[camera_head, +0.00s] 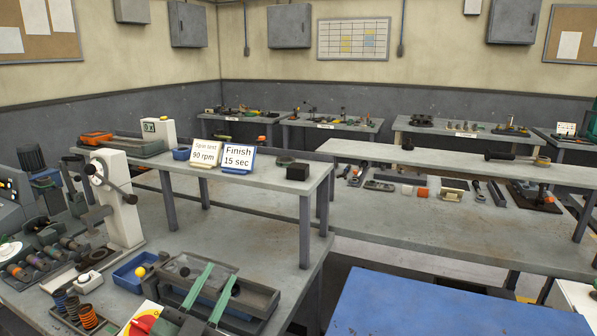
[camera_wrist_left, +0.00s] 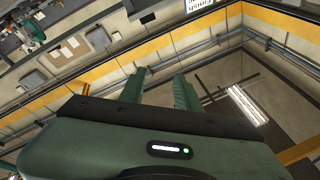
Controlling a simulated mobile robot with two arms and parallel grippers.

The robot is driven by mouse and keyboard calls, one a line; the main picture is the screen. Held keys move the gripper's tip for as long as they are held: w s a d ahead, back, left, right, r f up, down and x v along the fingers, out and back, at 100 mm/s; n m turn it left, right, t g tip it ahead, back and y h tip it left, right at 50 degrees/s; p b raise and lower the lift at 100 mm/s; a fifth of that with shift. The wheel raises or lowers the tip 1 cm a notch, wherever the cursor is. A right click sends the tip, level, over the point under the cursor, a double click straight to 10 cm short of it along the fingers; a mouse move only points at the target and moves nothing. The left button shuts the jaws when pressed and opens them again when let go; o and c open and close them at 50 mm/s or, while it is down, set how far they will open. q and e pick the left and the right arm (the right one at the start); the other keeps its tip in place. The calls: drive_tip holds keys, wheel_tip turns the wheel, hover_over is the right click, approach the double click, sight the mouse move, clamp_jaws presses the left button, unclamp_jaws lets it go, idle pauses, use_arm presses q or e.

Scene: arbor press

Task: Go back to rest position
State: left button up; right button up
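My left gripper (camera_head: 222,271) comes in at the bottom of the head view. Its two green fingers are apart, with nothing visible between them. In the left wrist view the same gripper (camera_wrist_left: 160,73) is open and empty, and the camera looks past it at walls and ceiling. In the head view the fingers appear in front of a dark tray (camera_head: 262,300) on the workbench; I cannot tell the height between them. A white arbor press (camera_head: 117,205) with a dark lever stands on the bench at the left. My right gripper is not in view.
A blue bin (camera_head: 128,280) with a yellow ball (camera_head: 140,271) sits beside the press. Several springs (camera_head: 88,316) stand at the front left. A raised shelf (camera_head: 265,180) carries two signs and a black block (camera_head: 298,202). A blue surface (camera_head: 440,305) lies at the lower right.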

use_arm(q)
drive_tip(key=s+a+f+n+g+y, duration=0.4)
drive_tip(key=f, duration=0.4)
drive_tip(key=s+a+f+n+g+y, duration=0.3)
drive_tip(key=s+a+f+n+y, duration=0.1)
drive_tip(key=f, duration=0.5)
drive_tip(key=s+d+f+g+h, duration=0.1)
drive_tip(key=s+f+g, duration=0.5)
drive_tip(key=s, duration=0.5)
drive_tip(key=s+d+f+g+h, duration=0.15)
drive_tip(key=s+f+g, duration=0.25)
drive_tip(key=s+f, duration=0.5)
drive_tip(key=s+f+g, duration=0.1)
drive_tip(key=s+f, duration=0.2)
drive_tip(key=f, duration=2.2)
drive_tip(key=s+a+f+g, duration=0.1)
drive_tip(key=s+a+f, duration=0.1)
drive_tip(key=s+f, duration=1.3)
drive_tip(key=shift+s+a+f+m+g+y, duration=0.15)
drive_tip(key=shift+s+a+m+g+y, duration=0.25)
drive_tip(key=shift+s, duration=0.4)
